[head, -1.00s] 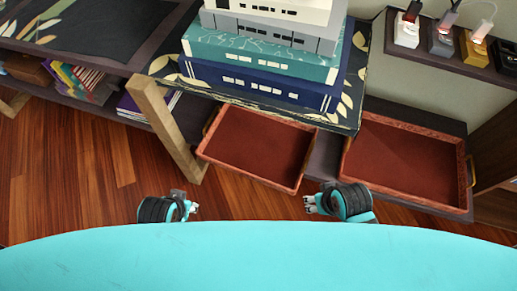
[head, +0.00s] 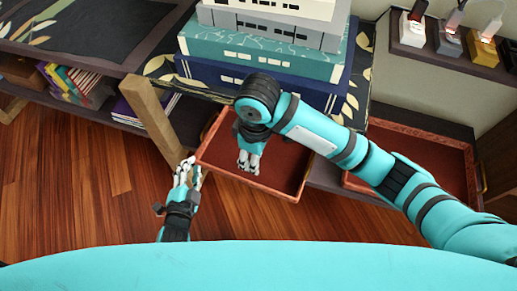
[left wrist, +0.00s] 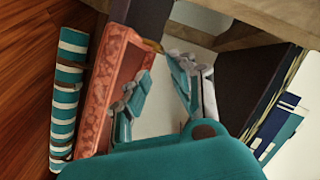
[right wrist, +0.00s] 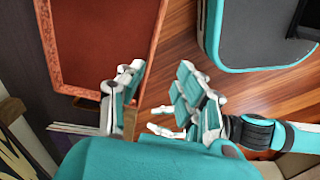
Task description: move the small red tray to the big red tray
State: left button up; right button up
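The small red tray (head: 215,152), with a carved rim, sits low beside the table leg in the head view, partly covered by my right arm. Its rim (left wrist: 101,95) shows in the left wrist view. The big red tray (head: 448,165) is to its right on the dark shelf, also partly covered by my arm. My left gripper (head: 187,166) is open at the small tray's left edge; contact is unclear. My right gripper (head: 249,166) appears over the small tray in the head view. In the right wrist view (right wrist: 160,88) its fingers are apart at a red tray rim.
Stacked boxes (head: 265,75) stand on the patterned table above the small tray. A wooden leg (head: 152,120) is close to my left gripper. Books (head: 143,106) lie on the left shelf. Chargers (head: 448,38) line a ledge at upper right. The wooden floor (head: 80,190) is open at left.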

aim_at(206, 126)
pick_arm(q)
jog(key=shift+d+m, duration=0.3)
jog(key=shift+d, duration=0.1)
pick_arm(e)
jog(key=shift+w+d+r, duration=0.15)
jog(key=shift+w+d, duration=0.1)
